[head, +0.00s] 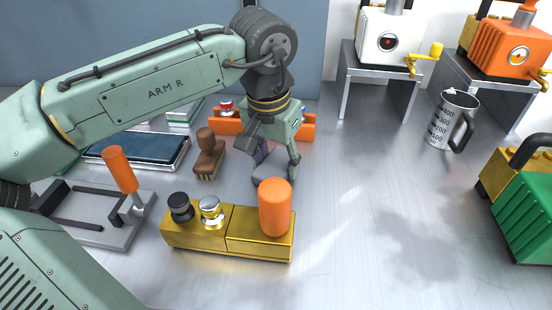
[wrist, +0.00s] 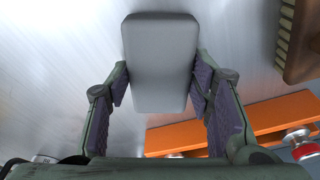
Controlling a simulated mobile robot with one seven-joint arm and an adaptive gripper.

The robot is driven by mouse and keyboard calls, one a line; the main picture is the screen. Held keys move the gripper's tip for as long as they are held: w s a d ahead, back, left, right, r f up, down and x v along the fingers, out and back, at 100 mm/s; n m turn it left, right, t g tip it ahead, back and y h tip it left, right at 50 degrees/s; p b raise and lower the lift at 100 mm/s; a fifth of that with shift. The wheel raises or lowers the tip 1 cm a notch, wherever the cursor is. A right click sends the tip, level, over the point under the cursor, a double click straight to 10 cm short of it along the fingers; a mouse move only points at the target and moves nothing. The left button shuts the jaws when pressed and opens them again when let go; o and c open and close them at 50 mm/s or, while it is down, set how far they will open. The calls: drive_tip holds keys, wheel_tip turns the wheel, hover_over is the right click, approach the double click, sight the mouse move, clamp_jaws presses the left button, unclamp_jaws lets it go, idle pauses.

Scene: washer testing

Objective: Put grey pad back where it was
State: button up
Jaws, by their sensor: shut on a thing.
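The grey pad (wrist: 160,50) is a rounded rectangular block, held between the two purple-lined fingers of my gripper (wrist: 160,82) in the wrist view. In the head view my gripper (head: 275,160) points down, just behind the gold block (head: 196,238) with the orange cylinder (head: 275,205). A grey part of the pad (head: 268,180) shows under the fingers there, partly hidden by the orange cylinder. I cannot tell whether the pad touches the table or is slightly above it.
A wooden brush (head: 207,155) lies left of my gripper, and an orange rack (head: 228,124) stands behind it. A toggle clamp (head: 122,170) and a blue tray (head: 138,150) are at the left. A measuring jug (head: 450,120) stands at the right. The table right of the gripper is clear.

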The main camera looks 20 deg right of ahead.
sight(271, 170)
drive_tip(key=shift+f, duration=0.15)
drive_tip(key=o, duration=1.1)
wheel_tip(271, 170, up, 12)
drive_tip(key=s+a, duration=0.1)
drive_tip(key=shift+s+a, duration=0.15)
